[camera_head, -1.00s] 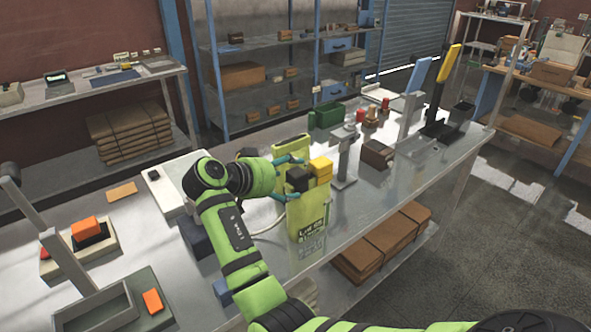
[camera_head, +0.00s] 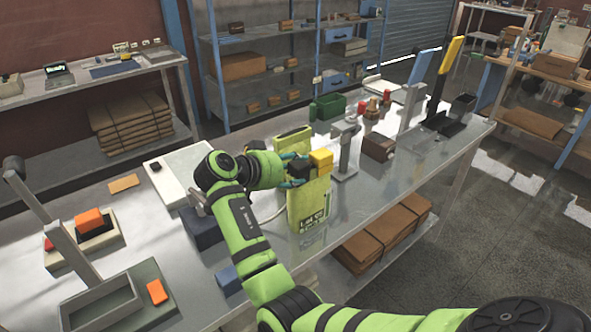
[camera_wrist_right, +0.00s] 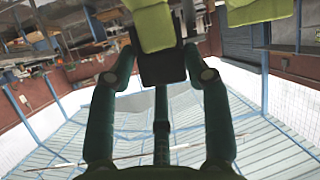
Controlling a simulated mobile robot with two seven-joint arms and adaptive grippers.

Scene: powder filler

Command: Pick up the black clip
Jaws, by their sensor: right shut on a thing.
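The black clip (camera_head: 298,168) sits at the upper part of a yellow-green bag (camera_head: 308,203) that stands upright on the metal bench. A yellow block (camera_head: 321,160) is right beside the clip. My right gripper (camera_head: 294,171) reaches in from the left and is shut on the black clip. In the right wrist view the dark clip (camera_wrist_right: 161,66) lies between the teal fingertips of the right gripper (camera_wrist_right: 160,72), with yellow-green pieces close above it. The fingers and wrist partly hide the clip and bag. My left gripper is in neither view.
A grey tray (camera_head: 100,304) is at the front left. The bench's front edge is close to the bag.

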